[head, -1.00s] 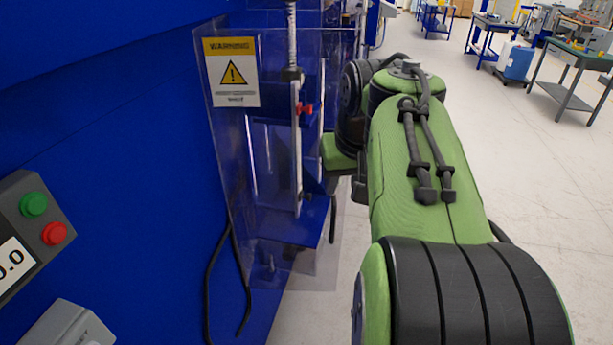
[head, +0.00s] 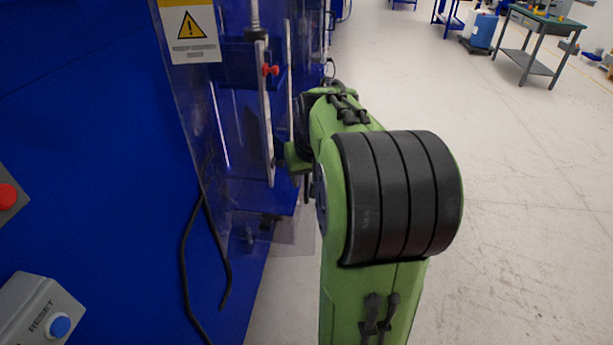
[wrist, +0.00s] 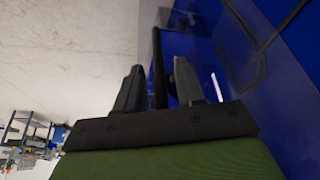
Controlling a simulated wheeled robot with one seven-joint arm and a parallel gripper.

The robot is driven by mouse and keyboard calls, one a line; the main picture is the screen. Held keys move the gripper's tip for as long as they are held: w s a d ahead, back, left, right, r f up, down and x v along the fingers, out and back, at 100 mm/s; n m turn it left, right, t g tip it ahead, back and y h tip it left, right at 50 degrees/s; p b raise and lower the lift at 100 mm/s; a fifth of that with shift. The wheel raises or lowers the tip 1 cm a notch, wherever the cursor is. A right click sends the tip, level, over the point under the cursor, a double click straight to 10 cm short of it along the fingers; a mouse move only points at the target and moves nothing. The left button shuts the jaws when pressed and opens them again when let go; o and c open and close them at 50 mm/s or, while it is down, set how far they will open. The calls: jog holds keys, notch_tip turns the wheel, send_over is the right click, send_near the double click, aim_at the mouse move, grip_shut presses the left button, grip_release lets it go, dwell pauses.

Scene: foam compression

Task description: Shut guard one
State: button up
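The clear guard (head: 205,150) stands on the front of the blue machine in the head view, with a yellow and white warning sign (head: 190,35) at its upper left. My gripper is mostly hidden in the head view, behind my arm beside the guard's right side. In the wrist view my gripper (wrist: 158,63) is open, its two dark fingers apart. A thin dark bar (wrist: 157,50) shows in the gap between them. I cannot tell whether the fingers touch it or whether it belongs to the guard.
A grey box with a blue reset button (head: 60,326) and a red button (head: 6,196) are at the left. A black cable (head: 190,250) hangs below the guard. Pale floor (head: 520,220) is free at the right. A workbench (head: 540,30) stands far back.

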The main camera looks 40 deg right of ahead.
jog(key=shift+r, duration=0.1)
jog(key=shift+c, duration=0.3)
grip_shut()
